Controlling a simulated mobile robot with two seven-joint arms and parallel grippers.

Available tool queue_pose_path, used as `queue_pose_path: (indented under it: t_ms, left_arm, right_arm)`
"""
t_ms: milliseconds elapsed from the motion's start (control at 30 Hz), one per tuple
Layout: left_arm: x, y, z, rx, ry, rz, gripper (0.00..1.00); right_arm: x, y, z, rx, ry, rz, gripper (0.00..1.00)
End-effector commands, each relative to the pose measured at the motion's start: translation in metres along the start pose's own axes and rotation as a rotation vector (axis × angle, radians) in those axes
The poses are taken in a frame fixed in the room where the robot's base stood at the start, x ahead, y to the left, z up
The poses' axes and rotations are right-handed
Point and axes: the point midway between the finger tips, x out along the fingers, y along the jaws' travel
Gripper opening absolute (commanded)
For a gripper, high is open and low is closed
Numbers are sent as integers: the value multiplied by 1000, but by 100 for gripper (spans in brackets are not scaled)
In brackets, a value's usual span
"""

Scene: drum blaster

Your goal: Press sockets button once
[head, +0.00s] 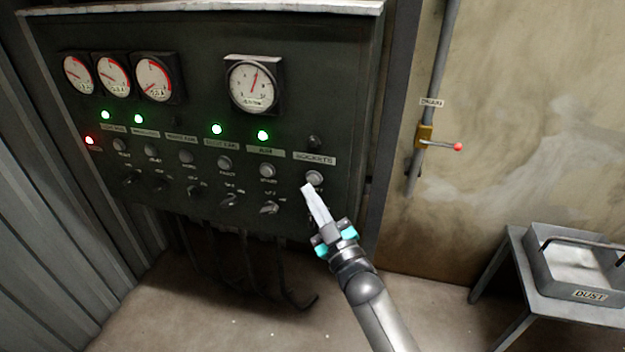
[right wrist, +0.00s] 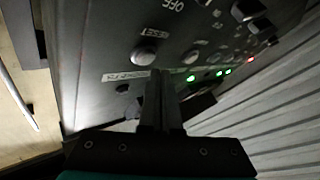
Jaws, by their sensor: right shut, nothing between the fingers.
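The dark control panel (head: 215,110) has a SOCKETS label (head: 314,159) at its right end. Just below that label is the round grey sockets button (head: 314,177), and above it is an unlit lamp (head: 314,142). My right gripper (head: 307,188) is shut and empty, its tips just below and left of the button in the head view. Whether they touch the panel cannot be told. In the right wrist view, the button (right wrist: 145,52) shows near a RESET marking, with the shut fingers (right wrist: 160,80) beside it. My left gripper is not in view.
Similar buttons and rotary switches (head: 269,207) line the panel to the left. Several green lamps (head: 263,135) and one red lamp (head: 89,140) are lit. Gauges (head: 252,86) sit above. A drain valve (head: 425,137) and a DUST tray (head: 590,295) are at right.

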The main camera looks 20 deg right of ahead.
Motion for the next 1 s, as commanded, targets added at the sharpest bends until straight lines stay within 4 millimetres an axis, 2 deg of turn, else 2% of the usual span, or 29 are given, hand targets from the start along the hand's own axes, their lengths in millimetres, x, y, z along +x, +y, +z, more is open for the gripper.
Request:
queue_pose_path:
  t_ms: [500, 1000]
  left_arm:
    - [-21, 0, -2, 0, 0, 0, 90]
    - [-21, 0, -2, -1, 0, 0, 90]
  right_arm:
    - [-32, -23, -24, 2, -1, -1, 0]
    - [-34, -25, -25, 0, 0, 0, 0]
